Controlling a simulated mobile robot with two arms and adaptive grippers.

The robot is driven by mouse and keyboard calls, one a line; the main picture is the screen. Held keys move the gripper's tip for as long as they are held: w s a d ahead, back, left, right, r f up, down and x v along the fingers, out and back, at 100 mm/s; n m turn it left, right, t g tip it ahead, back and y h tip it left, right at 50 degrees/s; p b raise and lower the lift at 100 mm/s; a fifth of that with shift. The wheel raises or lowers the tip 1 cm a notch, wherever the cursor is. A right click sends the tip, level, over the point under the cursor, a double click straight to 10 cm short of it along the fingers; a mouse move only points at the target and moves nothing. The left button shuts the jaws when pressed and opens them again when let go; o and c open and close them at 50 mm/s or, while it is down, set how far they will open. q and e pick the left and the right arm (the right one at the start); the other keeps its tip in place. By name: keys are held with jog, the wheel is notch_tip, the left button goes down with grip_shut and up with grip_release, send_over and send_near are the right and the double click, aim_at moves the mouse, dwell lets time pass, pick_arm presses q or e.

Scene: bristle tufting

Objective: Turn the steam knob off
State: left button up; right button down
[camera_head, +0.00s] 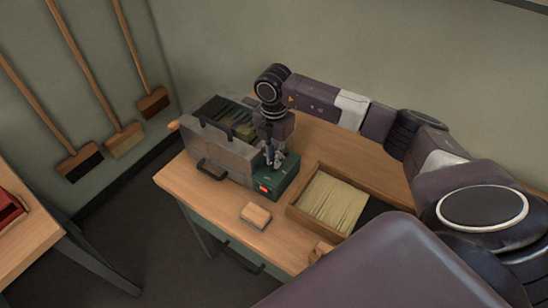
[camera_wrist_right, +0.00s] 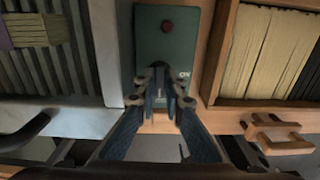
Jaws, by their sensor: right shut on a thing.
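A small green box (camera_head: 287,180) stands on the wooden workbench and has a lit red patch on its front. In the right wrist view, the top of the green box (camera_wrist_right: 150,48) shows a dark red round spot and a white "ON" mark. My right gripper (camera_head: 273,162) points down onto the box top. In the right wrist view its fingers (camera_wrist_right: 160,84) are shut on the steam knob beside the "ON" mark. The fingers hide most of the knob, so its turn position is unclear. My left gripper is out of view.
A grey metal case (camera_head: 226,158) with slotted contents stands close on the left of the box. A wooden tray (camera_head: 297,213) of pale bristles lies on the right. A small wooden block (camera_head: 256,215) lies in front. Brooms (camera_head: 80,163) lean at the left wall.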

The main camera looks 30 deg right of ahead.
jog(key=shift+w, duration=0.1)
jog(key=c, duration=2)
grip_release()
